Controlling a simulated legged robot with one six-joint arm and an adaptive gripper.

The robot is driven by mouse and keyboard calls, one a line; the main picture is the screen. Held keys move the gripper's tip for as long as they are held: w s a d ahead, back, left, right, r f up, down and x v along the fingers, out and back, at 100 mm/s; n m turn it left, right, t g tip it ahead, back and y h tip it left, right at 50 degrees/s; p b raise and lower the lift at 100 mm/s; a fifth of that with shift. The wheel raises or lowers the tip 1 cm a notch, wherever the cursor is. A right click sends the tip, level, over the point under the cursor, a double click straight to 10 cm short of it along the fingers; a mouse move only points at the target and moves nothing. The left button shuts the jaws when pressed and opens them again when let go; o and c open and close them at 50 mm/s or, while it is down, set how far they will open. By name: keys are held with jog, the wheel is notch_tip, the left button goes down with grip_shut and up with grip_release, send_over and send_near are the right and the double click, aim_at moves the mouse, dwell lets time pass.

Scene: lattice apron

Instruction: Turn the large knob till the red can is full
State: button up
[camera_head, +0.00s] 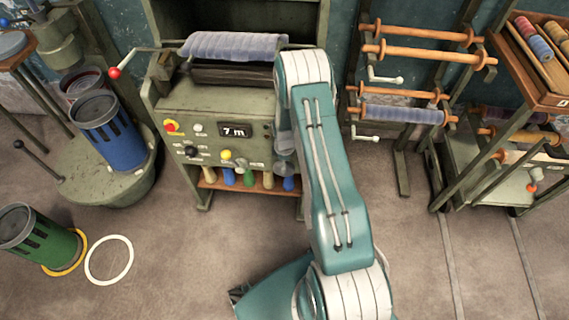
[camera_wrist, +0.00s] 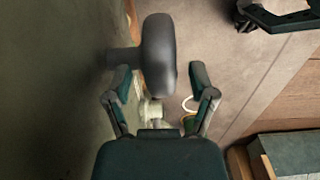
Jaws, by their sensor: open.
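A large dark grey knob (camera_wrist: 158,55) stands out from a panel in the wrist view. My gripper (camera_wrist: 160,82) is open, with one finger on each side of the knob's lower part; I cannot tell whether they touch it. In the head view my arm covers the gripper and much of the panel's right side. A can with a reddish rim (camera_head: 80,84), perhaps the red can, stands behind the blue can (camera_head: 112,135) on a round green turntable (camera_head: 135,190). Its body is mostly hidden and its fill cannot be seen.
The green machine (camera_head: 225,105) has a display reading 7 m (camera_head: 234,131), a red button (camera_head: 171,126) and a small black knob (camera_head: 191,151). A green can (camera_head: 40,240) and a white ring (camera_head: 109,260) are on the floor at left. Spool racks (camera_head: 420,55) stand at right.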

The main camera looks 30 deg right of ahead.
jog(key=shift+f, duration=0.25)
grip_shut()
